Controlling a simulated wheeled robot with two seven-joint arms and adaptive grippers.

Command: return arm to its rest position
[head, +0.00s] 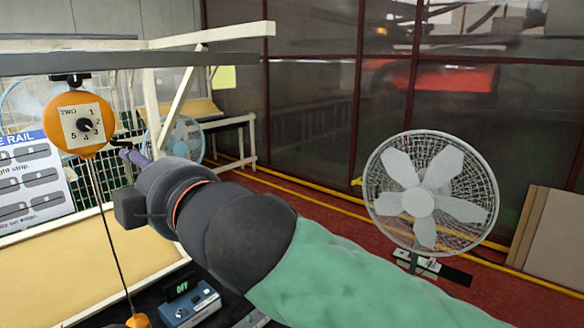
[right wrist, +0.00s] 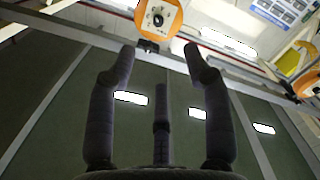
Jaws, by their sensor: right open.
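My right arm reaches in from the lower right of the head view and points to the upper left. Its gripper (head: 122,146) is mostly hidden behind the dark wrist; only a bit of finger shows, near the orange dial box. In the right wrist view the right gripper (right wrist: 158,50) has its fingers spread, with nothing between them. The orange dial box (right wrist: 158,18) appears beyond the fingertips there. My left gripper is not in view.
The orange dial box (head: 82,124) hangs from a grey rail (head: 200,58) with a cord below it. A tan tabletop (head: 95,262), a blue control box (head: 190,304) and a white fan (head: 430,190) stand around the arm. Red floor lies behind.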

